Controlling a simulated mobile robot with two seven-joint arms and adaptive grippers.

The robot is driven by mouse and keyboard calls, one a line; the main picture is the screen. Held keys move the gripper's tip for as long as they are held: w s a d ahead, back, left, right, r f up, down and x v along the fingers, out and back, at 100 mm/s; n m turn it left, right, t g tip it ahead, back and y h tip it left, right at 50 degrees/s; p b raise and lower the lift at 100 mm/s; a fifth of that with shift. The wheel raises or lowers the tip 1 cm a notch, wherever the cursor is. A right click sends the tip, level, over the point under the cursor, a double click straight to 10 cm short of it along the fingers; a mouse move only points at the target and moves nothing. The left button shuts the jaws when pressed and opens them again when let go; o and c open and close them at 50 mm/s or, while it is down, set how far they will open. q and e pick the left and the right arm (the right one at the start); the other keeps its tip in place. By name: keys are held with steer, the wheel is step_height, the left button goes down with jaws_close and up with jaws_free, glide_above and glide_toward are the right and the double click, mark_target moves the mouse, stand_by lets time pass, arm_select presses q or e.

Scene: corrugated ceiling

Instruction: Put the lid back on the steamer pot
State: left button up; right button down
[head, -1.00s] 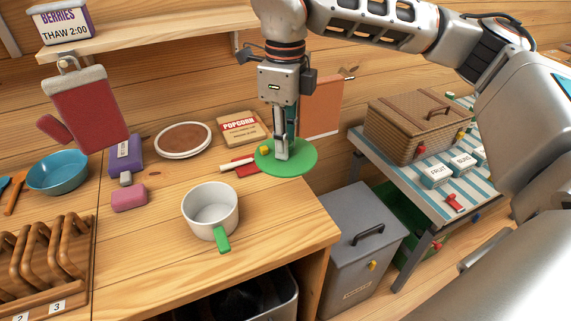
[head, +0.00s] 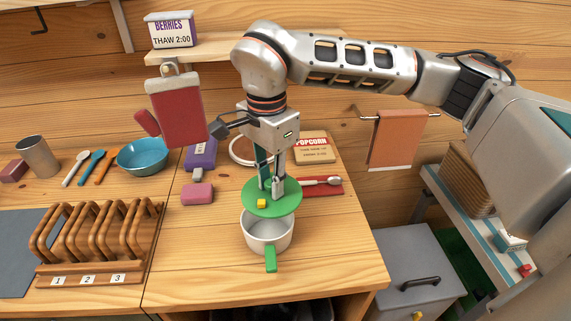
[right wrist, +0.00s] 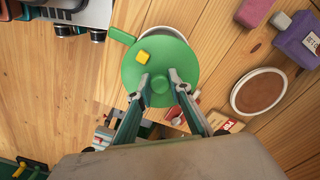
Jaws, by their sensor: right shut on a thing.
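The white steamer pot (head: 267,236) stands upright on the wooden counter, its green handle (head: 271,260) pointing toward the front. The green round lid (head: 288,205) has a small yellow block on top. My right gripper (head: 272,187) is shut on the lid's central knob. The lid looks roughly level and overlaps the back of the pot's opening; the front inside of the pot still shows. In the right wrist view the lid (right wrist: 183,68) hides most of the pot, leaving a pale rim and the green handle (right wrist: 122,35) showing. My left gripper is in neither view.
A spoon on a red mat (head: 328,190) lies right of the lid, and a popcorn packet (head: 314,152) lies behind. A wooden rack (head: 95,240), a blue bowl (head: 143,157) and a pink block (head: 197,194) are to the left. The counter's right edge is near the pot.

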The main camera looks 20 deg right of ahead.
mark_target(265, 193)
steer(key=shift+a+f+n, duration=0.3)
steer(key=shift+a+n, duration=0.35)
steer(key=shift+n, duration=0.05)
steer(key=shift+f, duration=1.95)
steer(key=shift+w+f+b, duration=0.1)
steer(key=shift+f+b, duration=0.2)
steer(key=shift+f, duration=0.05)
steer(key=shift+f+b, duration=0.3)
steer(key=shift+f, duration=0.5)
arm_select(q)
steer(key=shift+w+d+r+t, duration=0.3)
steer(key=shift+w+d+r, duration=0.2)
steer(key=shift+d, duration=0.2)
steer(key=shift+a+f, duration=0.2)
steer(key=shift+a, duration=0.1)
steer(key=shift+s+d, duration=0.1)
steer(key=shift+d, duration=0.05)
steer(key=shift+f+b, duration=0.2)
steer(key=shift+b, duration=0.2)
arm_select(e)
steer(key=shift+f, duration=0.15)
